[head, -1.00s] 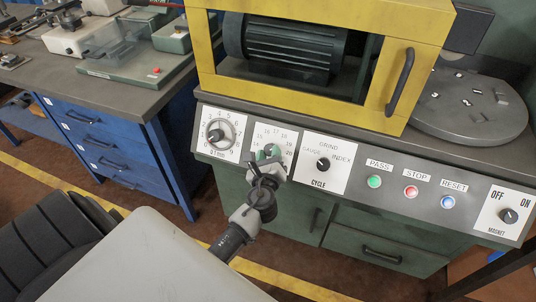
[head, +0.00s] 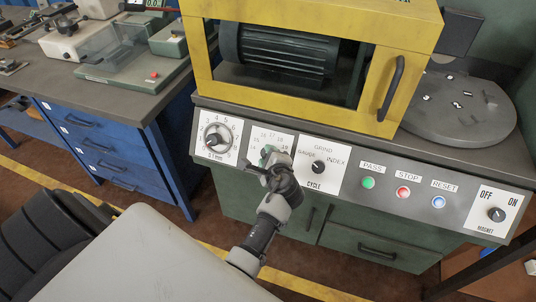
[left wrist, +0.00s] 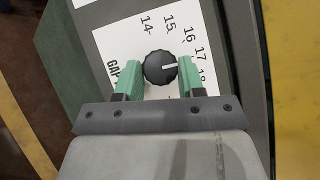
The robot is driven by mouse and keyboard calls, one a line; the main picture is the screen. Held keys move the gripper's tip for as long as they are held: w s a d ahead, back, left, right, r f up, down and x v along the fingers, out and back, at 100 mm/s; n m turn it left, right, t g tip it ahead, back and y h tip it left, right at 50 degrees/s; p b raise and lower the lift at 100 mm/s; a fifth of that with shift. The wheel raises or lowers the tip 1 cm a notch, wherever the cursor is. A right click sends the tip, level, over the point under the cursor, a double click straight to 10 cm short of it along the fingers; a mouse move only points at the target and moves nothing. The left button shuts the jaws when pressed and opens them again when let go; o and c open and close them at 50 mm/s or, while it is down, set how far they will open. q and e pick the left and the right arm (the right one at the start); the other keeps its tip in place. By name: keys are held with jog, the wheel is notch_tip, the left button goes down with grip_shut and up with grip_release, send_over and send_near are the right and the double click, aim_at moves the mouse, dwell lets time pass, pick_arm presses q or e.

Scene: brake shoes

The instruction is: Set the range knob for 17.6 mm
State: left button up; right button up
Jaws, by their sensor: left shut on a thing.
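The range knob (left wrist: 160,67) is black with a white pointer line and shows in the left wrist view. Its pointer faces right, between the 17 and 18 marks of the white scale plate (left wrist: 118,38). My left gripper (left wrist: 160,70) is shut on the knob, one green finger on each side. The exact reading between the marks is too small to tell. My right gripper is not in view.
The 0.1 mm knob (head: 216,138) is close on the left, and the cycle knob (head: 318,167) close on the right. Farther right are the green pass button (head: 368,183), red stop button (head: 403,192), blue reset button (head: 438,202) and magnet knob (head: 497,214). A yellow guard (head: 400,40) stands behind.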

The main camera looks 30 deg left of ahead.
pick_arm(q)
jog(key=shift+n+g, duration=0.3)
jog(key=shift+n, duration=0.1)
jog(key=o, duration=0.9)
